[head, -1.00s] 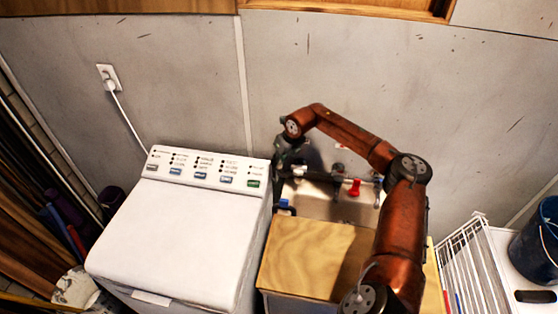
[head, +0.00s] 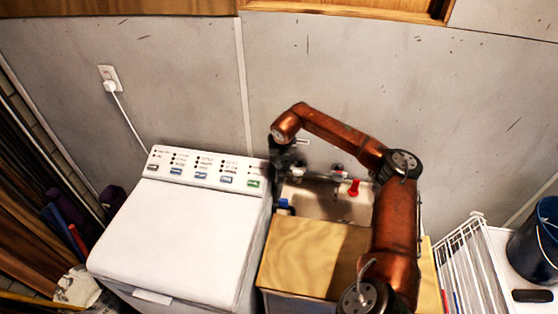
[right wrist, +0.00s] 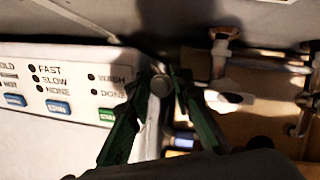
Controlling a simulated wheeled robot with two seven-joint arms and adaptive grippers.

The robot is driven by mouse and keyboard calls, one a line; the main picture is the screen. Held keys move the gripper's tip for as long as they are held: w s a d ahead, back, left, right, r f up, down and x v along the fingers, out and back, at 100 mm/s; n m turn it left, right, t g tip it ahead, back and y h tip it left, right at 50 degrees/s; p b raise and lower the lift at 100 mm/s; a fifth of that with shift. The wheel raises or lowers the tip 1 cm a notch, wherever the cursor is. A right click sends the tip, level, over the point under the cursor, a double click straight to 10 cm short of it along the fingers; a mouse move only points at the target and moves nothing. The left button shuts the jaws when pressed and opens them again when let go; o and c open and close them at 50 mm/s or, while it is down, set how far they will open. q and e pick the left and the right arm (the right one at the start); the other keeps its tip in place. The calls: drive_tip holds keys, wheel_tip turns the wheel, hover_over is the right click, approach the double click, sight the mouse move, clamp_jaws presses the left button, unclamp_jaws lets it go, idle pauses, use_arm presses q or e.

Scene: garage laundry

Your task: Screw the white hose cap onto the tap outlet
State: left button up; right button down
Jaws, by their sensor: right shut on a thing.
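My right gripper (right wrist: 160,104) is shut on a small round pale thing, which looks like the white hose cap (right wrist: 161,86), held between its green fingertips. In the head view this gripper (head: 283,165) is small and dark, at the washer's back right corner, and the cap cannot be made out. The tap pipework (right wrist: 219,62) stands to the right of the cap in the right wrist view, apart from it. A white piece (right wrist: 224,98) shows at the lower end of that pipework; I cannot tell if it is the outlet. My left gripper is not in view.
A white washing machine (head: 175,235) stands left of the sink (head: 335,205). A red tap handle (head: 354,187) is at the sink's back. A wooden board (head: 305,255) covers the sink's front. A white wire rack (head: 465,260) stands at right. The grey wall (head: 340,80) is close behind.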

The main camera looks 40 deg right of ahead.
drive_tip(key=shift+a, duration=0.2)
drive_tip(key=m, duration=0.3)
drive_tip(key=shift+w+a+g+h, duration=0.1)
drive_tip(key=shift+w+g+h, duration=0.05)
drive_tip(key=shift+g+h, duration=0.2)
drive_tip(key=m+h, duration=0.1)
drive_tip(key=m, duration=0.1)
drive_tip(key=shift+m+g, duration=0.35)
drive_tip(key=shift+m, duration=0.05)
drive_tip(key=shift+m, duration=0.6)
drive_tip(key=m+g, duration=0.2)
drive_tip(key=m, duration=0.2)
drive_tip(key=shift+h, duration=0.35)
drive_tip(key=c, duration=1.8)
unclamp_jaws()
drive_tip(key=shift+o, duration=0.9)
drive_tip(key=shift+d, duration=0.2)
